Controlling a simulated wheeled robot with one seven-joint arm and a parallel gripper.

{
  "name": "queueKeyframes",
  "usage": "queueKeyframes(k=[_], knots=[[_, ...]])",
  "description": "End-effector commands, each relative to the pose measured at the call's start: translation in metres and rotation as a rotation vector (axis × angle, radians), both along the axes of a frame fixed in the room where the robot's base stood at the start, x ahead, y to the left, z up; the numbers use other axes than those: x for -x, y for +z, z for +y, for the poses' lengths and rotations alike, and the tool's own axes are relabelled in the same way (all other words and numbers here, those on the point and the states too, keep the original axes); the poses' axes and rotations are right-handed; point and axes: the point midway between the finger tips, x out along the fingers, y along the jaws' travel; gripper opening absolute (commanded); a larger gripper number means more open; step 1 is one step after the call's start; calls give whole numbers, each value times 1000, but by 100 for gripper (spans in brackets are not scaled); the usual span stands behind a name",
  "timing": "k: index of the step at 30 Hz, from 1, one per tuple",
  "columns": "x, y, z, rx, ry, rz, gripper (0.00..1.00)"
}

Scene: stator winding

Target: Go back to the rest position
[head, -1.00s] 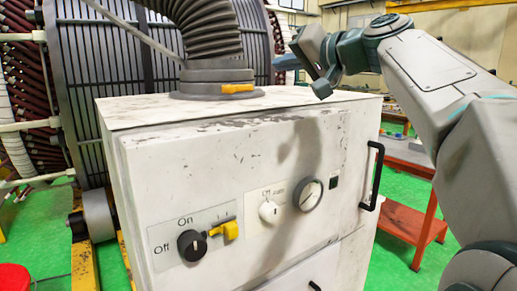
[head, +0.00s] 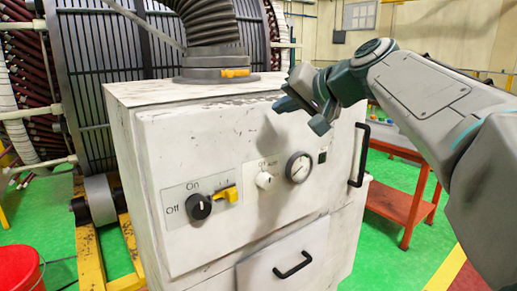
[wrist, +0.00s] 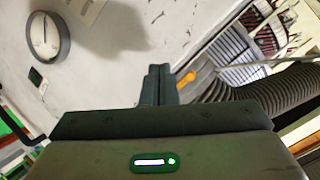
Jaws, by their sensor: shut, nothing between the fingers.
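My gripper (head: 281,104) is shut and empty. In the head view it hangs in front of the upper right part of the white machine cabinet (head: 160,240), close to its top front edge. In the wrist view the closed fingers (wrist: 157,85) point toward the cabinet's pale face. The gauge also shows at the upper left of the wrist view (wrist: 45,36). I cannot tell how far the fingers are from the cabinet.
A ribbed hose (head: 208,22) rises from a grey collar with a yellow latch (head: 236,73). A black side handle (head: 359,155) and a drawer handle (head: 293,265) stick out. A red table (head: 395,206) stands right; a red bucket (head: 18,268) is lower left. The stator is behind.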

Motion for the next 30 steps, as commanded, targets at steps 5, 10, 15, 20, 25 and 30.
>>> queueKeyframes(k=[5, 10, 15, 20, 25, 30], knots=[[25, -71, -11, 117, -34, 132, 0], [73, -166, -31, 291, -63, 302, 0], [135, -255, -55, 482, -69, 455, 0], [190, -319, -77, 641, -55, 561, 0], [224, -354, -93, 742, -38, 618, 0], [233, -363, -97, 767, -34, 632, 0]])
